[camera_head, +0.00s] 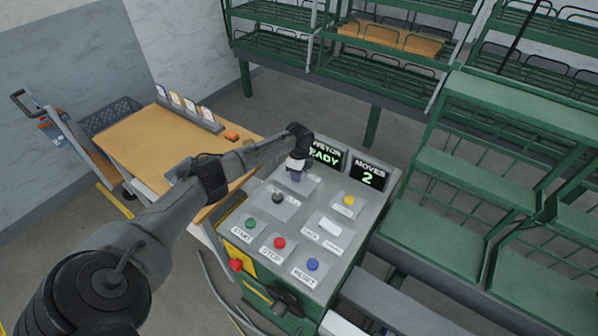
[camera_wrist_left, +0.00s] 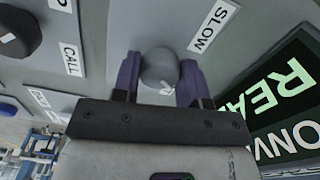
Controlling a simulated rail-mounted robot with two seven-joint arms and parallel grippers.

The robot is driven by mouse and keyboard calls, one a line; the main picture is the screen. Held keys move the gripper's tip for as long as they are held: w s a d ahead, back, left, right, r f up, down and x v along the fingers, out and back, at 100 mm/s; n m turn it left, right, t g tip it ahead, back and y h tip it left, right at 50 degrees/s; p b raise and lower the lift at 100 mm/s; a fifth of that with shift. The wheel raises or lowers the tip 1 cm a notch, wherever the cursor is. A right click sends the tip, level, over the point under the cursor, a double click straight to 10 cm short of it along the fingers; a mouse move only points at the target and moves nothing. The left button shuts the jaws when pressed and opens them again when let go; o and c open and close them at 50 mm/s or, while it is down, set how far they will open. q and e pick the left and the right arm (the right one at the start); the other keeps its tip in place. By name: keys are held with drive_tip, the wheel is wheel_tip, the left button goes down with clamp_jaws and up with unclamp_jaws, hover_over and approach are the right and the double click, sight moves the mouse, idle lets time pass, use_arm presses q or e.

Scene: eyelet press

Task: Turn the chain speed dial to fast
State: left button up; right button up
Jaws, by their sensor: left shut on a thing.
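The chain speed dial is a round grey knob (camera_wrist_left: 160,66) with a white mark on its rim, in the left wrist view. A label reading SLOW (camera_wrist_left: 214,25) is on the panel beside it. My left gripper (camera_wrist_left: 160,82) is shut on the dial, with one purple finger on each side. In the head view my left gripper (camera_head: 296,172) reaches down to the back of the sloping control panel (camera_head: 318,218) and hides most of the dial. A FAST label cannot be made out. My right gripper is not in view.
A second, black knob (camera_head: 278,198) sits in front of my gripper. Green (camera_head: 250,223), red (camera_head: 279,243), blue (camera_head: 312,264) and yellow (camera_head: 348,199) buttons share the panel. Screens behind read READY (camera_head: 324,156) and MOVES 2 (camera_head: 369,174). A wooden table (camera_head: 150,140) stands left, green racks (camera_head: 440,200) right.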

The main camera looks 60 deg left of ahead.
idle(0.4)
use_arm(q)
drive_tip(key=o, duration=0.9)
drive_tip(key=shift+r, duration=6.9)
